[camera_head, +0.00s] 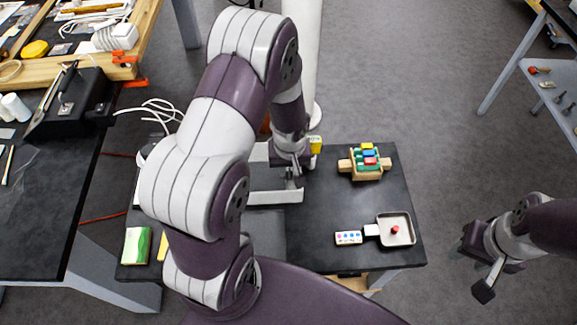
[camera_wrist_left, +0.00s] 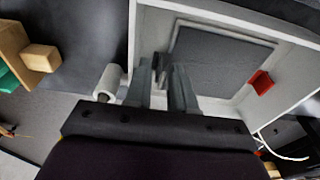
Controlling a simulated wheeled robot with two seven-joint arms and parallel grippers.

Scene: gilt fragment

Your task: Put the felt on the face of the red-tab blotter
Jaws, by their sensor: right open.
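In the left wrist view, a dark grey square sheet (camera_wrist_left: 215,58) lies in a shallow white tray (camera_wrist_left: 146,25), with a red tab (camera_wrist_left: 262,82) at its side. I cannot tell whether this square is the blotter's face or felt lying on it. My left gripper (camera_wrist_left: 163,70) is low at the tray's edge, its fingers close together; whether anything thin is between them is unclear. In the head view, my left gripper (camera_head: 293,188) is over the tray's right side (camera_head: 275,197), and my arm hides much of the tray. My right gripper (camera_head: 478,264) is open and empty, off the table's right side.
A wooden holder with coloured blocks (camera_head: 365,163) stands right of the tray. A handled dish (camera_head: 398,230) and a dotted white strip (camera_head: 348,238) lie nearer me. A white roll (camera_wrist_left: 108,82) is beside my left fingers. A green-and-white block (camera_head: 137,246) sits at the left.

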